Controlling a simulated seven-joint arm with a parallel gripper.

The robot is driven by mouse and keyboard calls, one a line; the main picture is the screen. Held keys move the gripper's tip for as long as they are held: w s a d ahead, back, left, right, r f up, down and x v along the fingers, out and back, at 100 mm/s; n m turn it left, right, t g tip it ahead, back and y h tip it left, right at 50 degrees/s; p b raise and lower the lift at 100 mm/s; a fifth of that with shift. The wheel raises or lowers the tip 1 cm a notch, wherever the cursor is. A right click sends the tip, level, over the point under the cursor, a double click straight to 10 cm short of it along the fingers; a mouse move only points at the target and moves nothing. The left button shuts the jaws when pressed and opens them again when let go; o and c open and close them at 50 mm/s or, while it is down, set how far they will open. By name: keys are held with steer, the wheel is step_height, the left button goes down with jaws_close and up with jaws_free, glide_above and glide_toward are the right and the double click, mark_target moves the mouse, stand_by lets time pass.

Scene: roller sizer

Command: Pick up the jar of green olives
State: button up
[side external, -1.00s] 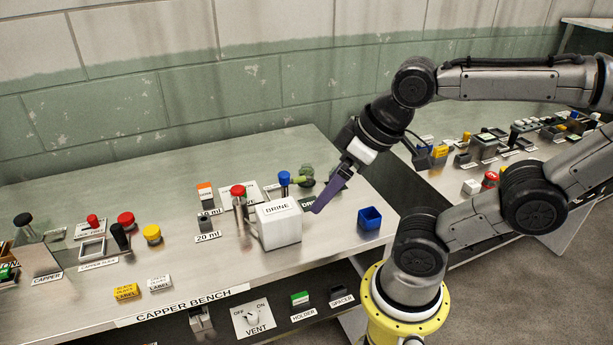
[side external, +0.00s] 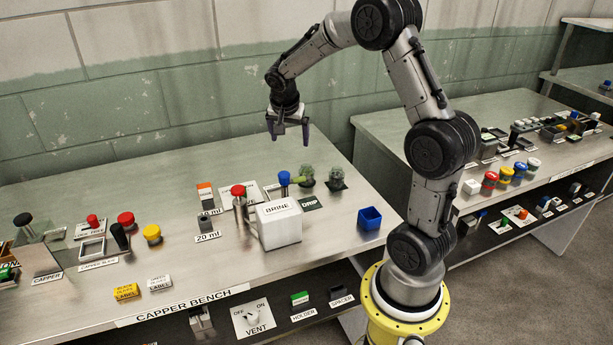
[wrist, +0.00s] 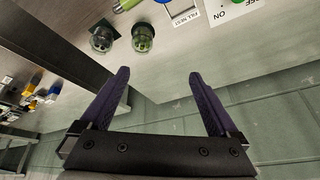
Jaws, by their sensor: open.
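Two small glass jars stand at the back right of the capper bench. The left one (side external: 306,177), by the green nozzle, holds green contents and also shows in the wrist view (wrist: 143,37). The right one (side external: 337,180) looks greyer and darker; it also shows in the wrist view (wrist: 102,40). No label is readable on either; the greener one looks most like the green olives. My gripper (side external: 289,139) is open and empty, raised above the bench's back edge, left of and higher than the jars. Its spread fingers (wrist: 158,73) show in the wrist view.
A white BRINE box (side external: 279,226) stands in front of the jars, with a blue-topped post (side external: 284,182) and green nozzle (side external: 300,180) behind it. The wall (side external: 200,120) runs behind the bench.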

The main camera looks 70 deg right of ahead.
steer(key=g, duration=0.1)
glide_toward(305, 167)
steer(key=shift+m+y, duration=0.3)
steer(key=shift+m, duration=0.1)
steer(key=x, duration=0.6)
steer(key=shift+s+d+f, duration=0.1)
steer(key=shift+s, duration=0.15)
steer(key=shift+x, duration=3.15)
steer(key=shift+w+d, duration=0.1)
steer(key=shift+w, duration=0.05)
jaws_close()
